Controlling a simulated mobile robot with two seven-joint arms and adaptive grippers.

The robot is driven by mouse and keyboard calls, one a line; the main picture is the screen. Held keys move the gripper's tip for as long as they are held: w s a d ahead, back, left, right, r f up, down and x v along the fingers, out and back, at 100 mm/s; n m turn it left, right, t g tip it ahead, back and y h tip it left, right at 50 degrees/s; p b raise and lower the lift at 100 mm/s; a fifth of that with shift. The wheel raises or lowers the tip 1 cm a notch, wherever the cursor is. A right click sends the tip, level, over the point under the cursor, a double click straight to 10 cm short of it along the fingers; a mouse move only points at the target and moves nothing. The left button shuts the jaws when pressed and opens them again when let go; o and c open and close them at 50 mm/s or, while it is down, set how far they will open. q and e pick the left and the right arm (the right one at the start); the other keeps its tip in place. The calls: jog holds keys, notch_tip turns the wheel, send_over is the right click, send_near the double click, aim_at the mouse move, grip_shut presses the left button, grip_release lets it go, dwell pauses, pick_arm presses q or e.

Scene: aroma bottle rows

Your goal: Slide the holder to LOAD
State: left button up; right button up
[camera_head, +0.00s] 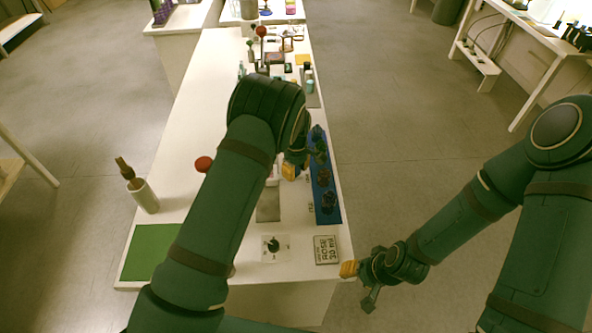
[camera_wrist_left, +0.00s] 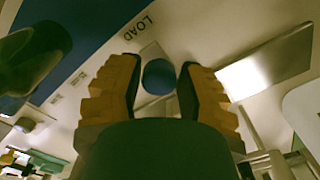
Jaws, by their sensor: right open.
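The blue holder (camera_head: 335,216) is a long narrow tray with dark glass bottles (camera_head: 322,178) in a row, along the table's right edge. In the left wrist view, the word LOAD (camera_wrist_left: 140,27) is printed on a white surface beside a blue area. My left gripper (camera_head: 290,171) is low over the table beside the holder's left side. In the left wrist view, its parted orange fingers (camera_wrist_left: 161,80) flank a round blue knob (camera_wrist_left: 158,76); whether the pads touch it is unclear. My right gripper (camera_head: 350,269) is open and empty off the table's near right corner.
A dial plate (camera_head: 273,247) and a lettered card (camera_head: 326,250) lie at the near edge. Small items crowd the far end. My left arm hides the table's middle.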

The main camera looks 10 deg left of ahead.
pick_arm(q)
jog(key=o, duration=0.3)
jog(key=shift+r, duration=0.15)
notch_tip(320, 180, up, 12)
dwell(0.4)
dwell(0.4)
